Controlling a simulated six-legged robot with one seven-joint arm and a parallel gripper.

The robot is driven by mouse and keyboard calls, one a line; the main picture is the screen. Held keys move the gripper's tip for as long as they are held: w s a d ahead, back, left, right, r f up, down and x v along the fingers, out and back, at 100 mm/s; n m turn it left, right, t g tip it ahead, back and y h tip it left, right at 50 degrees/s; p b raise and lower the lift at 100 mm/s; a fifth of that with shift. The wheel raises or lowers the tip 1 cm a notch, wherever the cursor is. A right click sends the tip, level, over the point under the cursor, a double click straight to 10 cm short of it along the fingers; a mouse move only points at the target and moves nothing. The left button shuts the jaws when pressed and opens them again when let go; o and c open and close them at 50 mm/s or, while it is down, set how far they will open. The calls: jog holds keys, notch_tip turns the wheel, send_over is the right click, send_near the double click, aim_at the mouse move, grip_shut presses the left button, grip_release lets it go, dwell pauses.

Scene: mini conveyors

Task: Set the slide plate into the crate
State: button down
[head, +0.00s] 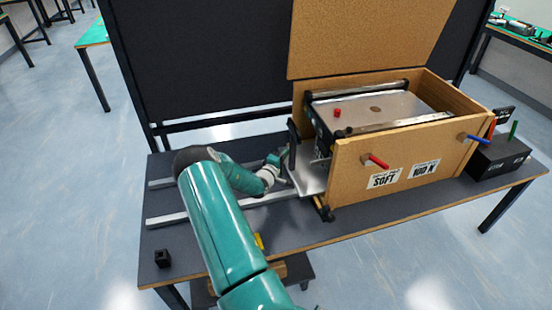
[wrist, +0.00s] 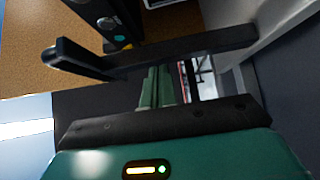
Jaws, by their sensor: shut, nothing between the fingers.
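The crate (head: 354,180) is a wooden box with its tall lid raised at the back. A silver metal plate (head: 400,104) with dark side rails lies inside it, near rim height. Another bright, bent metal piece (head: 309,179) sticks out at the crate's left end, beside a dark upright bracket. I cannot tell which of these is the slide plate. My gripper (head: 279,160) is at the left of that bracket, shut and empty. In the wrist view its fingers (wrist: 157,88) are close together below a dark bar (wrist: 165,54); contact is unclear.
Two pale rails (head: 171,218) run along the dark table left of the crate. A small black block (head: 162,258) sits at the table's front left. A black control box (head: 497,158) stands right of the crate. Red and blue pegs (head: 377,161) project from the crate's front.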

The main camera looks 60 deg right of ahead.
jog(key=shift+s, duration=0.1)
jog(key=s+d, duration=0.6)
jog(key=d, duration=0.1)
jog(key=shift+s, duration=0.4)
jog(key=shift+a, duration=0.1)
